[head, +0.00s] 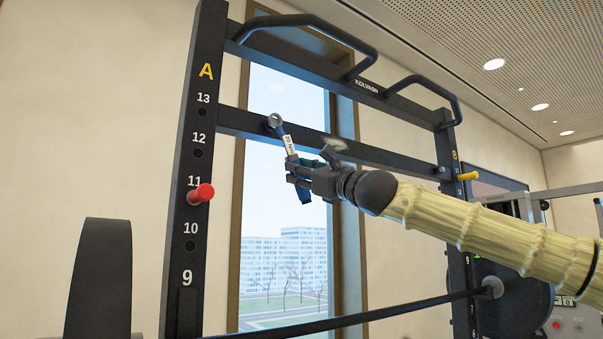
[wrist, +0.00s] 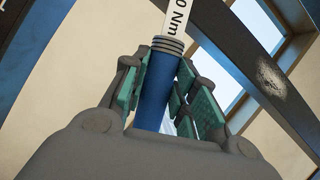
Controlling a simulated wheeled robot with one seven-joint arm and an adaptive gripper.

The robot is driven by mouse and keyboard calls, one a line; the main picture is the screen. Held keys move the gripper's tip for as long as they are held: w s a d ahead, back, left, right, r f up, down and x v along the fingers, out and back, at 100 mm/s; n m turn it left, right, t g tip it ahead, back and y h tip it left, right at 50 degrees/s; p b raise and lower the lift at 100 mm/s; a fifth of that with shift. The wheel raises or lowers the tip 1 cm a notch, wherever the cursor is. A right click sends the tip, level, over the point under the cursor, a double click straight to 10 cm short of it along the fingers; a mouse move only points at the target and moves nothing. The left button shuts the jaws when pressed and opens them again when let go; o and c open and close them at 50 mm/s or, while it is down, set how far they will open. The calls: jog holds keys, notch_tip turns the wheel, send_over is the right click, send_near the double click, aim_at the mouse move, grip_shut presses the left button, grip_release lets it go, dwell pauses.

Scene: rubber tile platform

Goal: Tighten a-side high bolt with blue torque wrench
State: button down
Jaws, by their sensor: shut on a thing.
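The blue torque wrench (head: 289,148) is in my gripper (head: 303,174), with its ring head up and to the left in the head view. The ring head lies over the left end of the rack's crossbar, near the A upright (head: 203,110). I cannot tell whether it sits around a bolt there; no bolt shows clearly beneath it. In the wrist view my gripper (wrist: 160,82) is shut on the blue handle (wrist: 157,92), green pads on both sides. A white label ending in "0 Nm" shows above the handle. The ring head is out of the wrist view.
The lower crossbar (head: 385,156) runs right to the B upright and has a pale smear. A red pin (head: 201,193) sticks out of the A upright below 11. A yellow pin (head: 467,176) is on the B upright. A barbell (head: 370,308) crosses below. A window stands behind.

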jog(key=shift+s+d+b, duration=0.35)
jog(key=shift+s+b, duration=0.15)
jog(key=shift+b, duration=0.15)
dwell(1.4)
jog(key=shift+s+d, duration=0.1)
dwell(0.4)
jog(key=shift+s+d+b, duration=0.25)
jog(key=shift+s+d, duration=0.3)
jog(key=shift+s, duration=0.25)
jog(key=shift+s+d+b, duration=0.2)
jog(key=shift+s+d, duration=0.35)
jog(key=shift+s, duration=0.2)
